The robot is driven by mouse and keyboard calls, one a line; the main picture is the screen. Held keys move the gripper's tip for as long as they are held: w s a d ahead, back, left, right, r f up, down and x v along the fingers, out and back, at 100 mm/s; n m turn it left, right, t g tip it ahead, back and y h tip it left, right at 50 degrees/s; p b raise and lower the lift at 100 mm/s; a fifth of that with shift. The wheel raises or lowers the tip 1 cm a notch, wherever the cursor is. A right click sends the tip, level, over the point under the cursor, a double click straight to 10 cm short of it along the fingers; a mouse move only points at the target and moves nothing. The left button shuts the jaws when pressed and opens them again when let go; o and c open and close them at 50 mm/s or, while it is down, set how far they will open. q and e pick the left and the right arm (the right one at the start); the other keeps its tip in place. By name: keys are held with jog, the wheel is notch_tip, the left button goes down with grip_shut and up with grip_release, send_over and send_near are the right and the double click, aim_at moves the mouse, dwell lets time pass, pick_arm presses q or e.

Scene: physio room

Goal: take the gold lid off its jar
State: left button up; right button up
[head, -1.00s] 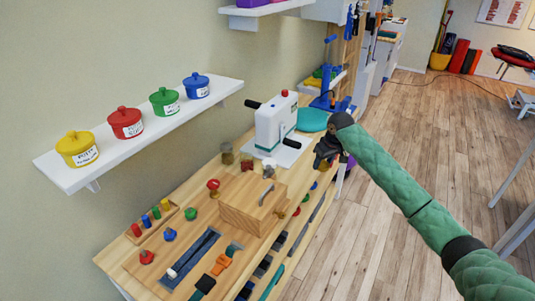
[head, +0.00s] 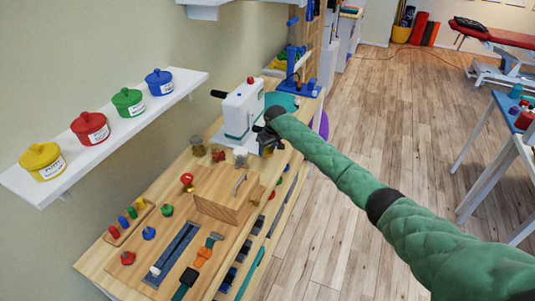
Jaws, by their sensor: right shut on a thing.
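Three small jars stand in a row on the wooden bench, behind the wooden box. The left jar (head: 197,147) has a dull gold-brown top, the middle jar (head: 217,153) looks red, and the right jar (head: 240,161) looks pale grey. They are too small to tell lids from contents for certain. My right gripper (head: 266,148) is dark and shut, to the right of the jars and beside the white machine. What it holds is hidden by the fingers and too small to make out. My left gripper is not in view.
The white machine (head: 241,112) stands behind the jars. A wall shelf (head: 110,143) holds yellow, red, green and blue pots at the left. Small knobs and tools cover the near bench.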

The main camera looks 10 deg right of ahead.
aim_at(268, 152)
notch_tip(268, 152, down, 3)
jog(key=shift+f+p, duration=0.1)
jog(key=shift+p, duration=0.85)
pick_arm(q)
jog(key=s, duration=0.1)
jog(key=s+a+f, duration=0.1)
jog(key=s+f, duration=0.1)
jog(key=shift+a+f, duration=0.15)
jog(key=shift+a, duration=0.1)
pick_arm(e)
jog(key=shift+f, duration=0.45)
jog(key=o, duration=1.1)
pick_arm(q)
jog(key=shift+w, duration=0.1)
